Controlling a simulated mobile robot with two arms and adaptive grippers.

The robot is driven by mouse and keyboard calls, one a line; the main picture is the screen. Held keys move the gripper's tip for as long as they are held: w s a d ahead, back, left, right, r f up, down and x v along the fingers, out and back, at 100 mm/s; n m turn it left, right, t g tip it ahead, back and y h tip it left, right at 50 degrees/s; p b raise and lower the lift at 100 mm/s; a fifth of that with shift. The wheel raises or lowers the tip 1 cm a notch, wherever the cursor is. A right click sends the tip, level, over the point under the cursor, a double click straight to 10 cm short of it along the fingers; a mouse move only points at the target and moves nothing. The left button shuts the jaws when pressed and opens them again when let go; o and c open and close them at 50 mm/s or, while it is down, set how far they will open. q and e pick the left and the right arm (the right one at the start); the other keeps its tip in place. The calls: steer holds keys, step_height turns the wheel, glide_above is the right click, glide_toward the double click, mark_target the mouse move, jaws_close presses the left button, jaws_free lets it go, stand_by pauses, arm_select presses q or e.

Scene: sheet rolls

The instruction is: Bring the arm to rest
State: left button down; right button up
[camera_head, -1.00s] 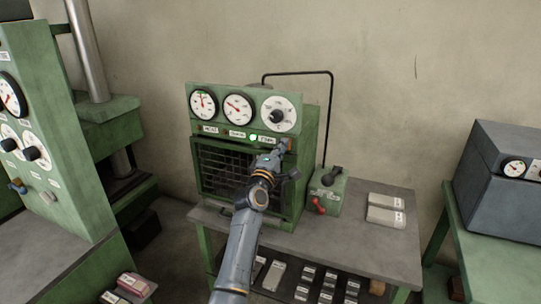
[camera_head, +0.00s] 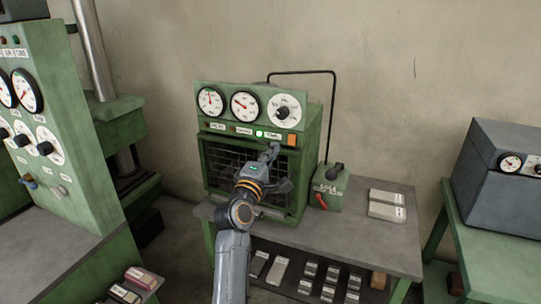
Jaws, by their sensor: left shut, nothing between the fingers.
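My left gripper (camera_head: 271,152) is in front of the green oven-like machine (camera_head: 318,125), near the top of its dark barred door (camera_head: 228,165). Its fingers are shut with nothing between them. The tips are a little left of and below an orange button (camera_head: 292,140) on the machine's front, apart from it in the picture. A green lamp (camera_head: 259,134) glows left of the button. My left arm rises from the bottom edge and hides part of the door and the table front. My right gripper is not in view.
The grey table (camera_head: 345,236) bears the machine, a green box (camera_head: 331,188) with a red lever, and pale packs (camera_head: 386,205). Several small packs lie on the shelf below. A tall green press (camera_head: 65,130) stands left, a grey unit (camera_head: 500,178) right.

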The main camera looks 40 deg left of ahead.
arm_select(q)
steer(key=shift+s, duration=0.35)
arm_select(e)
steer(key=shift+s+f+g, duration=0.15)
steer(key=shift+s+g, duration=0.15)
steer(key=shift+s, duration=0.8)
arm_select(q)
steer(key=shift+d, duration=0.1)
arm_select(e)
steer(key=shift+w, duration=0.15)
